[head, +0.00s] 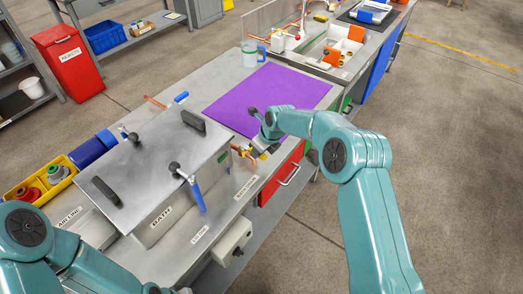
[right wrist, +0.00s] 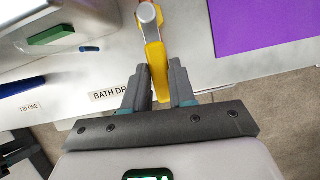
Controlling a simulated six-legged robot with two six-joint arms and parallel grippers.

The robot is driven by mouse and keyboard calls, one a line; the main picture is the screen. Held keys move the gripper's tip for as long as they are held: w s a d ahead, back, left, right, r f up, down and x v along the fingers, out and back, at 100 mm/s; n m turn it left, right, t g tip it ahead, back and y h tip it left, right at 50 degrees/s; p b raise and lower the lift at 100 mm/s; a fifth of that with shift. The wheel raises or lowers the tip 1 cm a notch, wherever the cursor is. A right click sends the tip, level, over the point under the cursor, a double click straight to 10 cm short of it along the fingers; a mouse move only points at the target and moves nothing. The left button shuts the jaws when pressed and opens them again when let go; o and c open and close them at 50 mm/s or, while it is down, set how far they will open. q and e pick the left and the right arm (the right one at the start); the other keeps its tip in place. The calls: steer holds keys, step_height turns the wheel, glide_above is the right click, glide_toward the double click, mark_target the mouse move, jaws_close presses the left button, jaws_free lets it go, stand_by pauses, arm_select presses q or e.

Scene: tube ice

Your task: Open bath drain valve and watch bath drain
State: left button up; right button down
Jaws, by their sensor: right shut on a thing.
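The bath (head: 185,205) is a steel box on the workbench with a flat grey lid (head: 140,165) over it, so any water inside is hidden. The drain valve has a yellow lever (right wrist: 157,65) above the partly covered "BATH DR..." label (right wrist: 108,94) in the right wrist view. In the head view the valve is mostly hidden by my right gripper (head: 262,149) at the bath's right end. My right gripper's fingers (right wrist: 158,88) are shut around the yellow lever.
A yellow bin (head: 40,180) with spools is at the left. A red drawer (head: 280,175) sits below the bench edge.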

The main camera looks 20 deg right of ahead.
steer(key=shift+s+a+f, duration=0.1)
steer(key=shift+s+a, duration=0.05)
steer(key=shift+a, duration=0.1)
steer(key=c, duration=1)
jaws_free()
steer(key=shift+o, duration=0.2)
steer(key=shift+s+a, duration=0.1)
steer(key=shift+a, duration=0.05)
steer(key=shift+d, duration=0.3)
steer(key=b+v, duration=0.2)
steer(key=v, duration=1.4)
steer(key=shift+r+b, duration=0.25)
steer(key=shift+b, duration=0.15)
steer(key=shift+a, duration=0.1)
